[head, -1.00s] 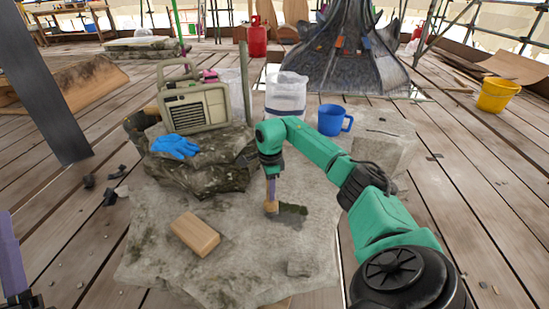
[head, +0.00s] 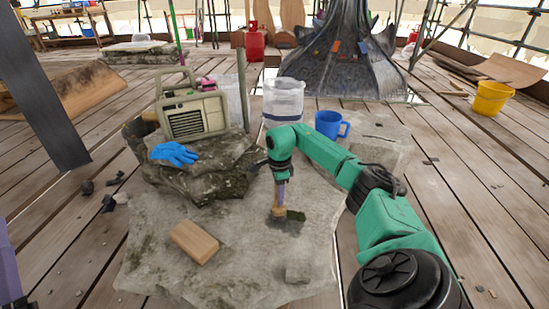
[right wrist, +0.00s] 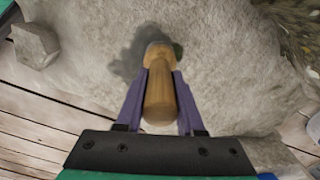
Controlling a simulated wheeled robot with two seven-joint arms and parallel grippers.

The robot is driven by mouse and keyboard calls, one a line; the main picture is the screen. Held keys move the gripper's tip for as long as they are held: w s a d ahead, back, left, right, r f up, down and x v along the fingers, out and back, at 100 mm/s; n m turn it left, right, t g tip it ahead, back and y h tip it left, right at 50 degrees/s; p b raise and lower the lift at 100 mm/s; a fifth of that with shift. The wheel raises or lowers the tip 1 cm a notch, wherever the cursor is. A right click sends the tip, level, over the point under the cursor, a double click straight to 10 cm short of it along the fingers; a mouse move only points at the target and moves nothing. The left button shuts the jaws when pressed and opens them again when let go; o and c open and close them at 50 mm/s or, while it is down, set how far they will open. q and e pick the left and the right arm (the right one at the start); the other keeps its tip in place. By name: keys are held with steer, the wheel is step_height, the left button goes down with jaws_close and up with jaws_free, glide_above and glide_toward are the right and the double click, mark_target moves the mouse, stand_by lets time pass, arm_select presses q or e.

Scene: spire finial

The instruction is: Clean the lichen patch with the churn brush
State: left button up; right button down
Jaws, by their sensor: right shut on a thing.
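The churn brush (head: 278,213) has a wooden handle and stands nearly upright on the grey stone slab (head: 255,240). My right gripper (head: 281,192) is shut on its handle, which also shows between the purple fingers in the right wrist view (right wrist: 159,100). The lichen patch (head: 297,216) is a small dark green area on the slab. The brush head is at its left edge and hides part of it. A bit of green also shows by the brush in the right wrist view (right wrist: 178,50). My left gripper (head: 9,265) shows only partly at the left edge.
A wooden block (head: 194,242) lies on the slab. A small stone lump (head: 298,272) sits near the front.

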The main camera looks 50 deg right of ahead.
steer(key=shift+s+d+p, duration=1.4)
steer(key=shift+s+d, duration=1.3)
steer(key=shift+s, duration=1.05)
steer(key=shift+w+a+b, duration=0.7)
steer(key=shift+w, duration=0.95)
steer(key=shift+w+a+b, duration=0.7)
steer(key=shift+w+a, duration=0.05)
steer(key=shift+w, duration=0.9)
steer(key=shift+w+a+b, duration=0.7)
steer(key=shift+w, duration=0.95)
steer(key=shift+w+a, duration=0.2)
steer(key=shift+w, duration=0.35)
